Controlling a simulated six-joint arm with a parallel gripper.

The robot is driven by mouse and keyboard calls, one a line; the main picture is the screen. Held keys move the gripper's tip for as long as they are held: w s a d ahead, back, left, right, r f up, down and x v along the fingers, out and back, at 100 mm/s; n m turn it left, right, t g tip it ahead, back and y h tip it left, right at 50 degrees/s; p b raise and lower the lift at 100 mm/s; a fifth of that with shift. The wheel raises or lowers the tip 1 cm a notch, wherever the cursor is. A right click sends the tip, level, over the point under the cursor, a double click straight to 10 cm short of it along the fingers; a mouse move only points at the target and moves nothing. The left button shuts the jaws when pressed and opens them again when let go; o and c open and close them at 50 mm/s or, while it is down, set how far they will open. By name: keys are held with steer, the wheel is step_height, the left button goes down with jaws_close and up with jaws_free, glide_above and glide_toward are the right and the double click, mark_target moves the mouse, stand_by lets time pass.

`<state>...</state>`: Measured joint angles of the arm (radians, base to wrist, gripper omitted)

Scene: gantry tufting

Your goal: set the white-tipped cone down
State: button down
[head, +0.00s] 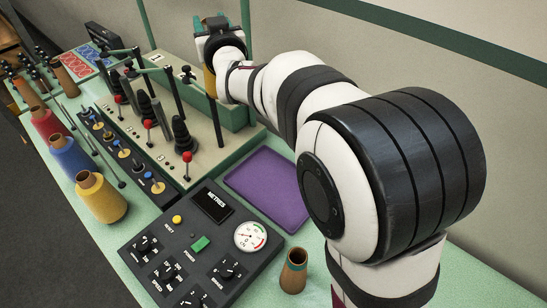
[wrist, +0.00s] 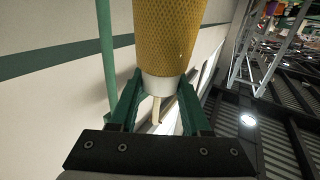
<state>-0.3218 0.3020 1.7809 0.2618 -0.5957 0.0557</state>
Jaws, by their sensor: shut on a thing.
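The white-tipped cone (wrist: 168,35) is yellow with a meshed surface and a white end. In the wrist view my gripper (wrist: 158,88) has its two green fingers closed on either side of the white end, with a thin pale stem showing between them. In the head view my gripper (head: 212,24) is at the far end of the arm, above the back of the lever console. Only a strip of the yellow cone (head: 209,82) shows there, beside my wrist. The cone's far end is out of the wrist view, and I cannot tell whether it touches anything.
The beige lever console (head: 190,150) with upright levers and green posts is close to the arm. A purple mat (head: 268,188) lies clear. A dark control panel (head: 205,245), a small brown cone (head: 293,271) and a yellow spool (head: 100,198) stand nearer.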

steer(key=s+d+m+h, duration=0.2)
steer(key=s+d, duration=0.3)
steer(key=d, duration=0.4)
steer(key=s+d+m+h, duration=0.1)
steer(key=s+d+h, duration=0.3)
steer(key=d, duration=0.5)
steer(key=s+d+f+y, duration=0.2)
steer(key=d+f, duration=0.5)
steer(key=f, duration=0.1)
steer(key=s+f+n+y, duration=0.4)
steer(key=s+f+y, duration=0.2)
steer(key=s+f, duration=0.25)
steer(key=w+a+f, duration=0.5)
steer(key=a+f, duration=0.5)
steer(key=f, duration=0.1)
steer(key=shift+w+a+f+g, duration=0.2)
steer(key=shift+w+f+g, duration=0.15)
steer(key=shift+f+g, duration=0.05)
